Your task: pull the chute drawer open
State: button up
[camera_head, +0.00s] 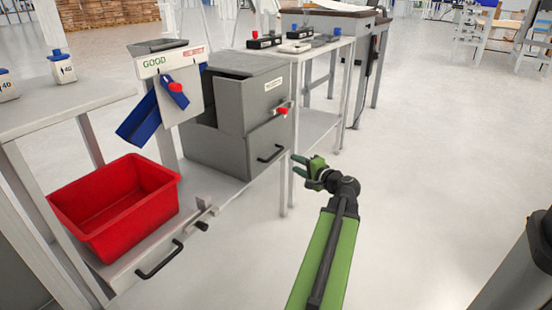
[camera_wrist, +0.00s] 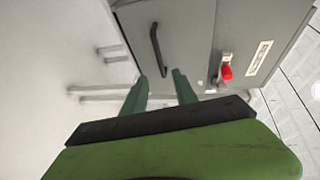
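A grey metal box (camera_head: 232,105) stands on the bench. Its lower drawer front (camera_head: 255,160) carries a black bar handle (camera_head: 270,153) and looks closed. The handle also shows in the wrist view (camera_wrist: 155,48), just beyond my fingertips. My gripper (camera_head: 298,166) is to the right of the drawer front, its two green fingers pointing toward it. A second black handle (camera_head: 160,258) is on the bench front below the red bin.
A red knob (camera_head: 282,111) sticks out above the drawer front. A red bin (camera_head: 115,205), a blue chute (camera_head: 140,120) and a "GOOD" sign (camera_head: 165,62) stand to the left. A bench leg (camera_head: 284,180) is close to my gripper.

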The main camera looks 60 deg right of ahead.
aim_at(276, 153)
jog(key=b+x, duration=0.2)
jog(key=x, duration=1.2)
jog(key=shift+w+d+f, duration=0.1)
jog(key=shift+w+d, duration=0.05)
jog(key=shift+c, duration=0.2)
grip_shut()
dwell(0.5)
